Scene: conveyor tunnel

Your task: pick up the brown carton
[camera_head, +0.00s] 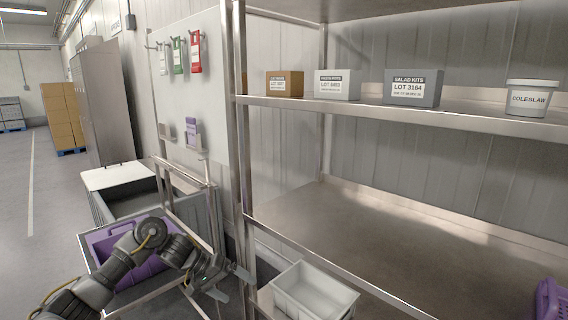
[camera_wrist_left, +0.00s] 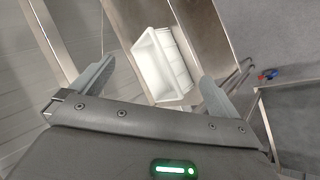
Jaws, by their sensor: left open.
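The brown carton (camera_head: 284,84) stands upright on the upper steel shelf in the head view, at the left end of a row of goods. It has a white label on its front. My left gripper (camera_head: 236,283) is low in the head view, well below the carton and to its left. In the left wrist view the left gripper (camera_wrist_left: 158,72) has its fingers spread apart with nothing between them; a white bin lies beyond them. The carton does not show in the left wrist view. My right gripper is not in view.
A white carton (camera_head: 337,85), a grey carton (camera_head: 413,88) and a coleslaw tub (camera_head: 531,98) share the upper shelf (camera_head: 460,110). The shelf's upright post (camera_head: 240,150) stands left of the carton. A white bin (camera_head: 345,297) sits low; it also shows in the wrist view (camera_wrist_left: 165,65). The middle shelf (camera_head: 370,225) is mostly clear.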

